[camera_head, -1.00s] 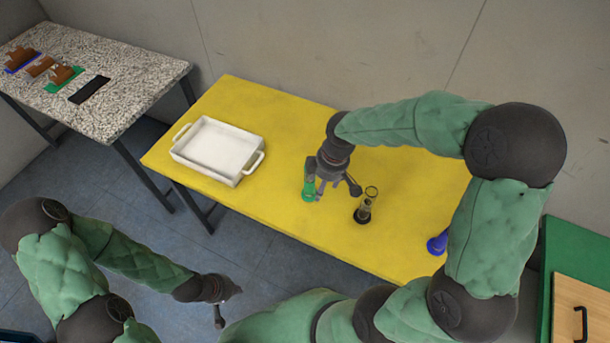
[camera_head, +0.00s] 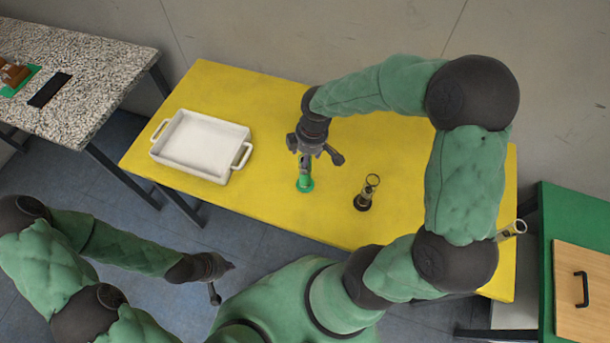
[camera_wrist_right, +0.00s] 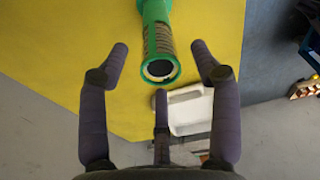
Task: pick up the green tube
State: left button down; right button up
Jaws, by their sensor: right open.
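The green tube (camera_head: 304,184) stands upright on its green base on the yellow table, partly hidden under my right gripper (camera_head: 313,157). In the right wrist view the tube (camera_wrist_right: 157,40) points toward the camera, its dark open mouth facing me. The fingers of my right gripper (camera_wrist_right: 160,62) are spread wide, one on each side of the mouth and a third below it. I see no finger touching the tube. My left gripper (camera_head: 223,283) is empty with its fingers apart, off the table's near side at the lower left.
A clear tube with a black base (camera_head: 367,194) stands right of the green tube. Another clear tube (camera_head: 512,229) shows at the table's right edge behind my right arm. A white tray (camera_head: 241,163) sits on the left of the yellow table (camera_head: 270,95). A granite table (camera_head: 100,60) stands further left.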

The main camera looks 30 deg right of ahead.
jog(key=f, duration=0.2)
jog(key=f+b, duration=0.1)
jog(key=f, duration=0.1)
jog(key=shift+w+a+f, duration=0.2)
jog(key=shift+f, duration=0.1)
grip_shut()
